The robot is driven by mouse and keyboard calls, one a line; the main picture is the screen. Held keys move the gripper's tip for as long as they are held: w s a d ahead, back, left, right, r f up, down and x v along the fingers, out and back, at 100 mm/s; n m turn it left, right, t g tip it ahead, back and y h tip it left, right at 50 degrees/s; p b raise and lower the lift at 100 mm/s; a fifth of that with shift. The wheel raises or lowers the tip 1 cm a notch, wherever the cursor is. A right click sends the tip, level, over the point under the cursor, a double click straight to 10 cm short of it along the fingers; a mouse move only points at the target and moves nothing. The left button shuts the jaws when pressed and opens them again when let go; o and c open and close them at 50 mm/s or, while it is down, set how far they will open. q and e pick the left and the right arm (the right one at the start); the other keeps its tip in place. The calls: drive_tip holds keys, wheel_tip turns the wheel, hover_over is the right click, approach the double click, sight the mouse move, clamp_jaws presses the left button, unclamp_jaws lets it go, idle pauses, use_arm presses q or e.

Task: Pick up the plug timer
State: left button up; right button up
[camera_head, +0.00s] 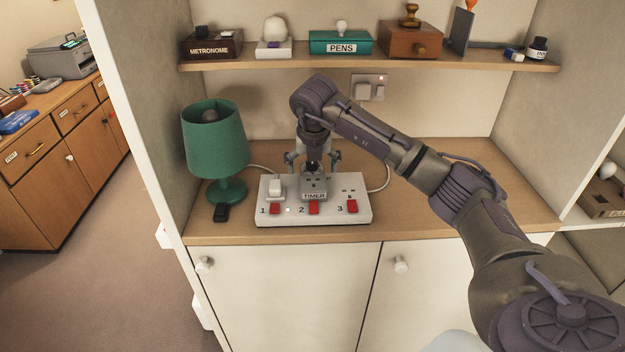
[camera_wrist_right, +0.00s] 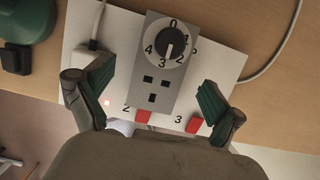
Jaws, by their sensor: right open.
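The plug timer (camera_head: 314,187) is a grey block labelled TIMER, seated at socket 2 of the white power strip (camera_head: 334,218). In the right wrist view the timer (camera_wrist_right: 164,95) shows a black dial with numbers and dark socket holes. My right gripper (camera_head: 313,160) is just above and behind the timer in the head view. In the wrist view its green-padded fingers (camera_wrist_right: 155,98) stand open on either side of the timer, with gaps on both sides. The left gripper is not in view.
A white plug (camera_head: 275,187) sits in socket 1, left of the timer. A green lamp (camera_head: 215,145) and a small black block (camera_head: 221,212) stand further left. A shelf (camera_head: 460,63) with several objects overhangs behind. The counter is clear to the right.

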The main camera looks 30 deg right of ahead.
sight(313, 176)
drive_tip(key=p+x, duration=0.1)
drive_tip(key=x, duration=0.3)
drive_tip(key=shift+f, duration=0.35)
drive_tip(key=shift+s, duration=0.1)
drive_tip(key=shift+c, duration=0.2)
drive_tip(key=shift+r, duration=0.1)
drive_tip(key=c, duration=1.4)
